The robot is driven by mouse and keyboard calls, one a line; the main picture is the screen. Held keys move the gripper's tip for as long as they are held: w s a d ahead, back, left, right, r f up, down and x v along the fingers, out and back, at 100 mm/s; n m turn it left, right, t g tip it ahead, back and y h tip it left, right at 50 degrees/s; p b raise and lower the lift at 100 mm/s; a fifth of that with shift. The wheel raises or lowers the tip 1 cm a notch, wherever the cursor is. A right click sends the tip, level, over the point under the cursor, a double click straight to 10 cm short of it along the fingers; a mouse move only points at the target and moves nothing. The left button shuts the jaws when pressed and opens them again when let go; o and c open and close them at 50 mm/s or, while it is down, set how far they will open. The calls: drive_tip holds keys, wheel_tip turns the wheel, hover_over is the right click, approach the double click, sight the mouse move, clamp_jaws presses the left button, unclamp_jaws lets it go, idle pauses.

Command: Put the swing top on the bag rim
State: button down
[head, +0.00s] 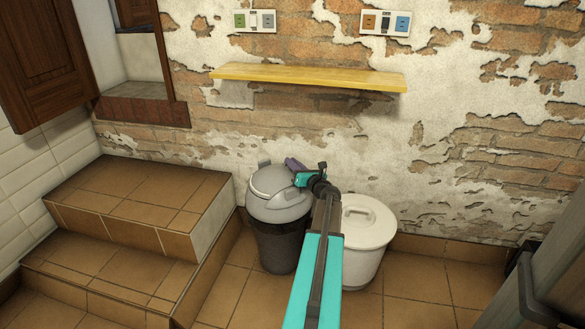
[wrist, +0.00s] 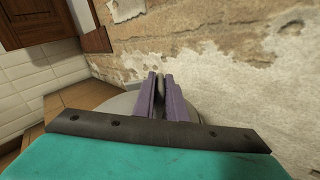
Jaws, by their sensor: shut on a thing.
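The grey swing top (head: 277,192) is over the mouth of a dark bin (head: 277,247) in the head view, roughly level. I cannot tell whether its edge touches the rim all round. The bag rim is hidden beneath it. My gripper (head: 292,164), with purple fingers, is at the back right of the swing top. In the wrist view my gripper (wrist: 160,80) is shut on a thin grey part of the swing top (wrist: 122,103), whose round body shows on both sides behind the fingers.
A lidded white bucket (head: 367,240) stands close to the right of the bin. Tiled steps (head: 140,210) rise at the left. A yellow shelf (head: 308,77) is on the brick wall above. Tiled floor is free at the front right.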

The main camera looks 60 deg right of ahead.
drive_tip(key=shift+f, duration=0.3)
drive_tip(key=c, duration=1.8)
unclamp_jaws()
drive_tip(key=shift+s, duration=0.1)
drive_tip(key=p+v, duration=0.1)
drive_tip(key=v, duration=1.1)
drive_tip(key=shift+p, duration=0.4)
